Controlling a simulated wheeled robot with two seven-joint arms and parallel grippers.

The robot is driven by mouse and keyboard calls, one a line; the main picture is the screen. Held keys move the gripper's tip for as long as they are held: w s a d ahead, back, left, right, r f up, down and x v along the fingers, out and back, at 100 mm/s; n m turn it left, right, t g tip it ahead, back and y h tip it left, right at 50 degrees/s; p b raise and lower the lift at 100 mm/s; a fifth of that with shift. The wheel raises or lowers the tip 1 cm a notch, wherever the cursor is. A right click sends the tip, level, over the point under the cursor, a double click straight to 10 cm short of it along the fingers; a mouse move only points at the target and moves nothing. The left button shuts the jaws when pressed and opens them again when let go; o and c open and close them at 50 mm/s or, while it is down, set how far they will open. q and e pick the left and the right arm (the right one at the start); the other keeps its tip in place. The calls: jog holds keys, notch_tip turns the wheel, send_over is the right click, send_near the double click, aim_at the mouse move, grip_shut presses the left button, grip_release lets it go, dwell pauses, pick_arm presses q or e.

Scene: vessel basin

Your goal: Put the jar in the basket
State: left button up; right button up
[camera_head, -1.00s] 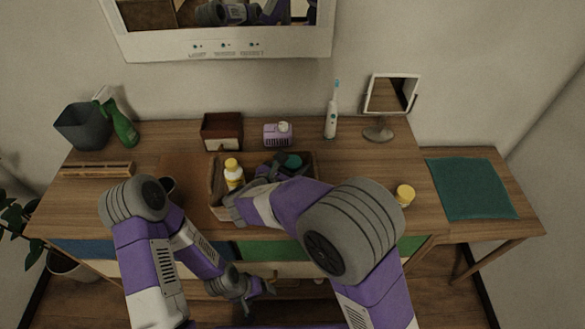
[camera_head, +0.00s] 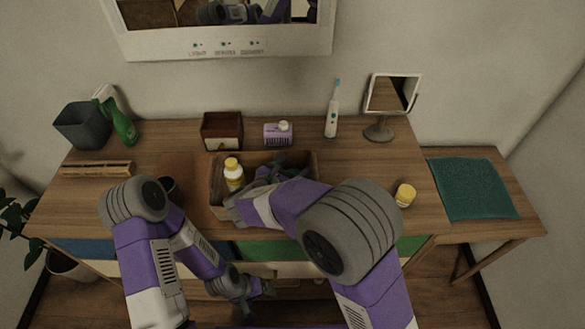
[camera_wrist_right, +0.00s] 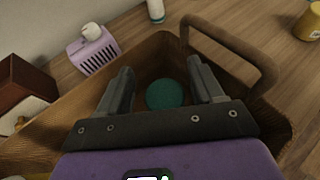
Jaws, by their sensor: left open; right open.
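The brown basket (camera_head: 216,190) stands on the desk, partly hidden behind my right arm; its wall and handle also show in the right wrist view (camera_wrist_right: 272,75). A round teal top, seemingly the jar (camera_wrist_right: 165,94), is inside the basket, below and between the spread fingers of my right gripper (camera_wrist_right: 160,78). The gripper is open and apart from it in the picture. The jar's body is hidden. A white bottle with a yellow cap (camera_head: 233,172) is at the basket's left end. My left gripper (camera_head: 262,291) is open and empty, low in front of the desk.
A yellow-lidded jar (camera_head: 405,195) stands right of the basket. Behind are a small brown box (camera_head: 222,132), a purple dispenser (camera_head: 278,134), a toothbrush (camera_head: 331,115) and a mirror (camera_head: 380,130). A dark cup (camera_head: 168,187) is to the left. The desk's right part is mostly clear.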

jog(key=shift+r+p, duration=0.35)
jog(key=shift+r, duration=0.4)
jog(key=p+v, duration=0.2)
jog(key=v, duration=0.9)
jog(key=shift+s+a, duration=0.2)
jog(key=shift+s, duration=0.2)
jog(key=shift+f, duration=0.1)
